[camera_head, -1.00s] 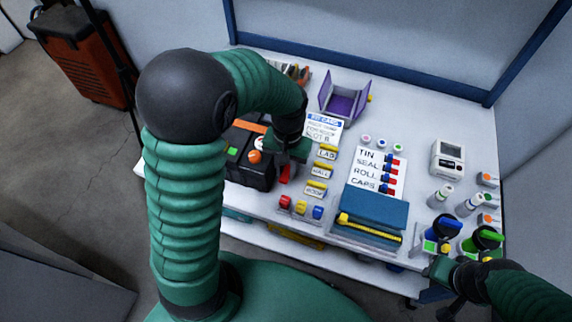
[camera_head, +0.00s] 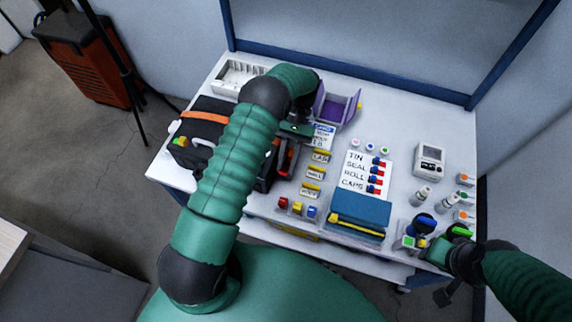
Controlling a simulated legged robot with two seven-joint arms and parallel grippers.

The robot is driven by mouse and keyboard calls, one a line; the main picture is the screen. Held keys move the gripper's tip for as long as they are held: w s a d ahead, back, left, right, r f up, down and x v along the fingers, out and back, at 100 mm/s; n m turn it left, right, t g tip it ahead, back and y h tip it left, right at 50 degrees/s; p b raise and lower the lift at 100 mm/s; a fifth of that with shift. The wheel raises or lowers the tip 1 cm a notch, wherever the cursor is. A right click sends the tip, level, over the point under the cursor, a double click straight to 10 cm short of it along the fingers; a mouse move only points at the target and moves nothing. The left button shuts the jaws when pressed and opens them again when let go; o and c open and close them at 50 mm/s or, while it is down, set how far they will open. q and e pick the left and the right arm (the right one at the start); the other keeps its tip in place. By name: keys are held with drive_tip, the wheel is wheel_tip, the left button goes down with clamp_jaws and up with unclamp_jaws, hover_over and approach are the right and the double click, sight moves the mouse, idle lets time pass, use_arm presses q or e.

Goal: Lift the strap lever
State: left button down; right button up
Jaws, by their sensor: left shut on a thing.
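A black case (camera_head: 187,150) with an orange strap (camera_head: 205,116) lies on the left of the bench, partly hidden by my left arm. A red lever (camera_head: 284,158) shows at the case's right side, just below my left gripper (camera_head: 293,137). My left gripper is shut on the red lever; its fingertips are small and partly hidden by its own body. My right gripper (camera_head: 432,252) is at the bench's front right, beside the dark cups with green and blue parts. Its fingers are too small to read.
A purple open holder (camera_head: 337,108) and a card stand close behind my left gripper. Yellow labelled blocks (camera_head: 316,173) and a blue box (camera_head: 360,212) lie to its right. A grey meter (camera_head: 429,158) and small bottles stand at the right. The bench's back right is clear.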

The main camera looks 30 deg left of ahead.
sight(288, 168)
use_arm(q)
drive_tip(key=shift+w+f+g, duration=0.15)
drive_tip(key=shift+w+g, duration=0.1)
drive_tip(key=shift+g, duration=0.05)
idle(0.4)
drive_tip(key=c, duration=1.5)
unclamp_jaws()
drive_tip(key=shift+w, duration=0.15)
drive_tip(key=shift+r, duration=0.2)
drive_tip(key=r, duration=0.3)
drive_tip(key=shift+s+d+r+p, duration=0.15)
drive_tip(key=shift+s+r+p, duration=0.15)
drive_tip(key=shift+s+p, duration=0.1)
drive_tip(key=s+d, duration=0.2)
drive_tip(key=s, duration=0.2)
drive_tip(key=s+d+p, duration=0.1)
drive_tip(key=s+d, duration=0.2)
drive_tip(key=s, duration=0.1)
drive_tip(key=s+d+r+p, duration=0.1)
drive_tip(key=s+d, duration=0.1)
drive_tip(key=s, duration=0.3)
drive_tip(key=shift+d, duration=0.3)
